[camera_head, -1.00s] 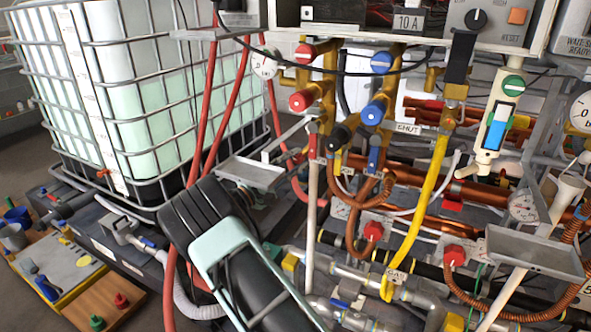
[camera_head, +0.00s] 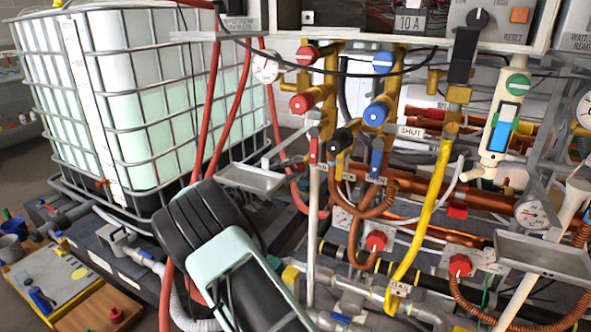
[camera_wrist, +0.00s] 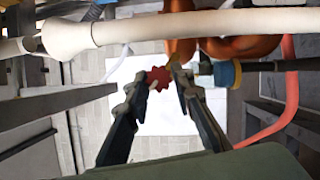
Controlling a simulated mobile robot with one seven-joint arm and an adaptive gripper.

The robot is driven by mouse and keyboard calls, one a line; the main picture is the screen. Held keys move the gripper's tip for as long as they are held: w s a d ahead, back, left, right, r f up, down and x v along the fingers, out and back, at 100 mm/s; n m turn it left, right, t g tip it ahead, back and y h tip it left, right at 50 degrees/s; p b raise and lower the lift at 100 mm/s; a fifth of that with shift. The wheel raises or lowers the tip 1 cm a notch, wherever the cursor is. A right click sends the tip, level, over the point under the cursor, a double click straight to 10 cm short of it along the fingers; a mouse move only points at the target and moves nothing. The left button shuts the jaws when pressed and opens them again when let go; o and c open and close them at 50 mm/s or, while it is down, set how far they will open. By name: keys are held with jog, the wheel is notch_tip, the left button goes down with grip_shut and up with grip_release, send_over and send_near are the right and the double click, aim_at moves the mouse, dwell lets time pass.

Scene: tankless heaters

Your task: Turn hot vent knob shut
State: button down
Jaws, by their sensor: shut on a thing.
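In the wrist view, my gripper (camera_wrist: 160,73) has its two dark fingers around a small red, lobed knob (camera_wrist: 158,78). The left fingertip touches the knob; the right fingertip lies close beside an orange-brown pipe. The gripper is closed on this knob. In the head view, my gripper is not visible. Red knobs show there at the upper pipes (camera_head: 300,103) and low on the plates, one at centre (camera_head: 376,240) and one at right (camera_head: 460,265). No readable label shows which is the hot vent knob.
In the head view, a caged tank (camera_head: 140,100) stands at left, and a yellow hose (camera_head: 428,215) and grey trays (camera_head: 545,255) crowd the pipes.

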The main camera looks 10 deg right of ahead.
jog(key=shift+f, duration=0.1)
jog(key=c, duration=1.9)
grip_release()
jog(key=shift+c, duration=0.2)
jog(key=r+v, duration=0.1)
jog(key=v, duration=1.1)
jog(key=shift+f, duration=0.45)
jog(key=shift+a, duration=0.1)
